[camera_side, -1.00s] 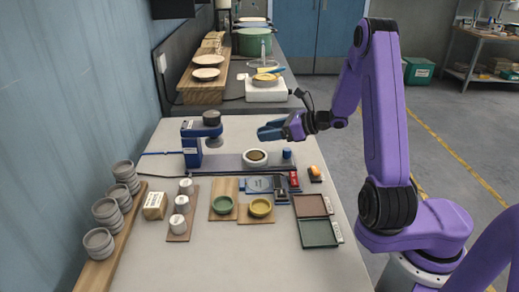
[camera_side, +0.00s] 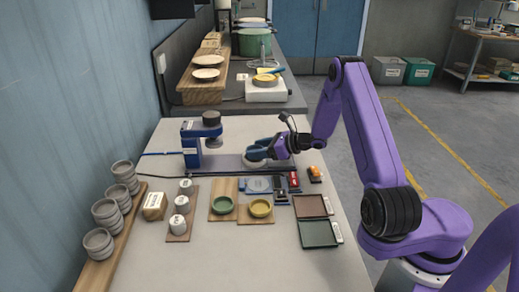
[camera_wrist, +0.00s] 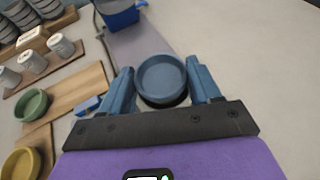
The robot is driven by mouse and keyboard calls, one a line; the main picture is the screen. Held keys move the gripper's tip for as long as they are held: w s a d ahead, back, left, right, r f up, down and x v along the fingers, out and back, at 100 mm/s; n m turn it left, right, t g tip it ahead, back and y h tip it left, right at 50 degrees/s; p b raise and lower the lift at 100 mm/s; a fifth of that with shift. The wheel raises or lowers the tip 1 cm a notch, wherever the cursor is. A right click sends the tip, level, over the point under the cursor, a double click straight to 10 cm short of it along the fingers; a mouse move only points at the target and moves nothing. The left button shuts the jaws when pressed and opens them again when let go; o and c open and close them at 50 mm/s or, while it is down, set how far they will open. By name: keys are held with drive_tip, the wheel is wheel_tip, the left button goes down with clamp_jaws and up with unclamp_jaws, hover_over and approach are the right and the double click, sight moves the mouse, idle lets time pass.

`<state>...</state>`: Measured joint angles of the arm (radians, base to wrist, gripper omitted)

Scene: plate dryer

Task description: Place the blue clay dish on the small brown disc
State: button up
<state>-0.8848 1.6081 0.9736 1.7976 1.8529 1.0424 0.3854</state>
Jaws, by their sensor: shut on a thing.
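The blue clay dish (camera_wrist: 161,80) is a shallow round bowl, seen from above between my two fingers in the wrist view. My gripper (camera_wrist: 159,70) is shut on it, with a blue finger at each side. In the side view my gripper (camera_side: 257,151) is low over the round pale base (camera_side: 254,164) on the grey rail. The small brown disc on top of that base is hidden by the dish and fingers. I cannot tell whether the dish touches it.
A blue stand (camera_side: 191,150) with a dark round head rises left of my gripper. A green dish (camera_side: 223,205) and a yellow dish (camera_side: 260,208) sit on boards in front. Stacked grey bowls (camera_side: 105,212) stand at the left.

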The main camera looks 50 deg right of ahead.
drive_tip(key=shift+f, duration=0.15)
drive_tip(key=o, duration=1.1)
drive_tip(key=shift+c, duration=0.2)
